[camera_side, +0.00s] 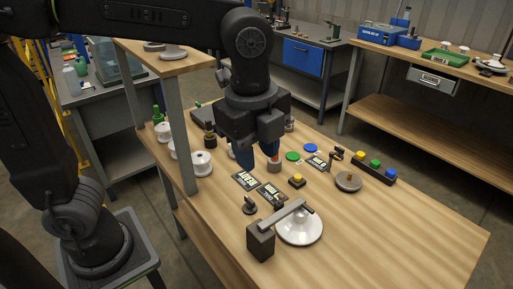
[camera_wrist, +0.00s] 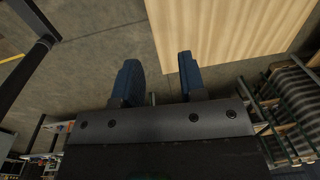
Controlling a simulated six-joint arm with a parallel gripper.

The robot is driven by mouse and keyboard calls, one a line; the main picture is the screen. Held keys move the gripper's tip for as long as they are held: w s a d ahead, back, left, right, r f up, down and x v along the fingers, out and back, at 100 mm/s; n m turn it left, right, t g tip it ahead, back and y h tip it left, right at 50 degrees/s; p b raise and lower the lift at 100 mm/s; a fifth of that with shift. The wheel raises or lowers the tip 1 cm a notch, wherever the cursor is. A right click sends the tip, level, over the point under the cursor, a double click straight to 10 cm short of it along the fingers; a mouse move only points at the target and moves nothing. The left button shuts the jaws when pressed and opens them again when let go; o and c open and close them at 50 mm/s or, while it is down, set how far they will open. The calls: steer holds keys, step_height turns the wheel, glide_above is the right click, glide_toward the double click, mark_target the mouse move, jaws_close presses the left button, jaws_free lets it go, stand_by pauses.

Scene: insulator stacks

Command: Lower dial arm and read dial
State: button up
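A grey bar-shaped arm (camera_side: 284,216) runs from a dark block (camera_side: 261,241) near the table's front. Its far end is over a white round disc (camera_side: 300,230); I cannot tell if it touches the disc. No readable dial face is clear in the side view. My gripper (camera_side: 258,163) points down above the table, behind and left of the bar and apart from it. Its two blue fingers are spread with nothing between them. In the wrist view, my gripper (camera_wrist: 158,68) shows the same open gap, with floor and table edge beyond; the bar is not in that view.
Dark display plates (camera_side: 245,180), a yellow button (camera_side: 297,180) and a small dark knob (camera_side: 250,205) lie near the bar. A grey disc (camera_side: 348,181) and a button strip (camera_side: 374,168) are to the right. White spools (camera_side: 202,163) stand left. The table's front right is clear.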

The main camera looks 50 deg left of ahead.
steer(key=w+f+g, duration=0.2)
steer(key=w+f, duration=0.4)
steer(key=w, duration=0.4)
steer(key=w+f+g, duration=0.1)
steer(key=w+f, duration=0.4)
steer(key=w, duration=0.4)
steer(key=f, duration=0.4)
steer(key=s+f, duration=0.1)
steer(key=f, duration=0.3)
steer(key=s+f, duration=0.1)
steer(key=f, duration=0.4)
steer(key=shift+s+d, duration=0.1)
steer(key=shift+c, duration=0.2)
jaws_close()
